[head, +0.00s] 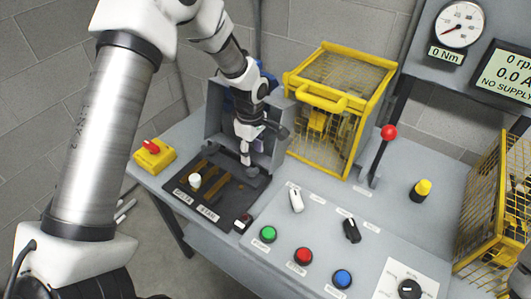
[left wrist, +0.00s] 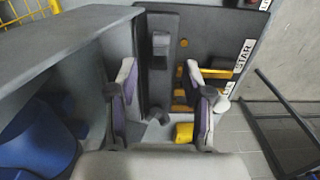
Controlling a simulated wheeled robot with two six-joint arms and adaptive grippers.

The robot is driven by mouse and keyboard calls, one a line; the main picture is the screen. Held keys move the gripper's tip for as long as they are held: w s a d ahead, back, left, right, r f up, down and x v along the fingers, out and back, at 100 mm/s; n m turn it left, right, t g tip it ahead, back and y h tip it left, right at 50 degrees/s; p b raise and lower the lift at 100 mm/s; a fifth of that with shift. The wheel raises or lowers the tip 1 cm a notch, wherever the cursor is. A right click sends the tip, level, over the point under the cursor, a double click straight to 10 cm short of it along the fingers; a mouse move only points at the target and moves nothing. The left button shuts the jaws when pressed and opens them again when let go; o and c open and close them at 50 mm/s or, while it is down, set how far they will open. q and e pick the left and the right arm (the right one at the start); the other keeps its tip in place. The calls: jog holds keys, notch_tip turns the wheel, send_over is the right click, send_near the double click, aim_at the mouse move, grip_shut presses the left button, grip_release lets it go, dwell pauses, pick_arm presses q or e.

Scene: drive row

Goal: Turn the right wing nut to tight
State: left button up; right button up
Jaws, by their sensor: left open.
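My left gripper (head: 247,150) reaches down into the open front of a grey box (head: 212,110) at the back of the bench. In the left wrist view its two fingers (left wrist: 160,72) are apart, with nothing held between them. I cannot clearly make out the right wing nut in either view; the gripper and box walls hide part of the box's inside. A black panel (head: 226,205) with yellow bars and white labels lies in front of the box. It also shows in the left wrist view (left wrist: 213,30), beyond the fingers. My right gripper is not in view.
A yellow mesh cage (head: 343,100) stands right of the box. A white knob (head: 195,180) stands on the panel. A yellow switch box (head: 153,155) with a red handle is at left. A red-topped lever (head: 388,132) and several coloured buttons are on the bench at right.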

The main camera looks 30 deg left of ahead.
aim_at(253, 168)
pick_arm(q)
jog(key=shift+w, duration=0.25)
jog(key=shift+s+f, duration=0.15)
jog(key=shift+s, duration=0.05)
jog(key=shift+s+f+p, duration=0.2)
jog(key=shift+f+p, duration=0.05)
jog(key=shift+f, duration=0.4)
jog(key=shift+s+f+p, duration=0.2)
jog(key=shift+f, duration=0.4)
jog(key=f, duration=0.4)
jog(key=shift+w+f+p, duration=0.3)
jog(key=shift+w, duration=0.1)
jog(key=shift+s+r, duration=0.1)
jog(key=shift+s, duration=0.1)
grip_shut()
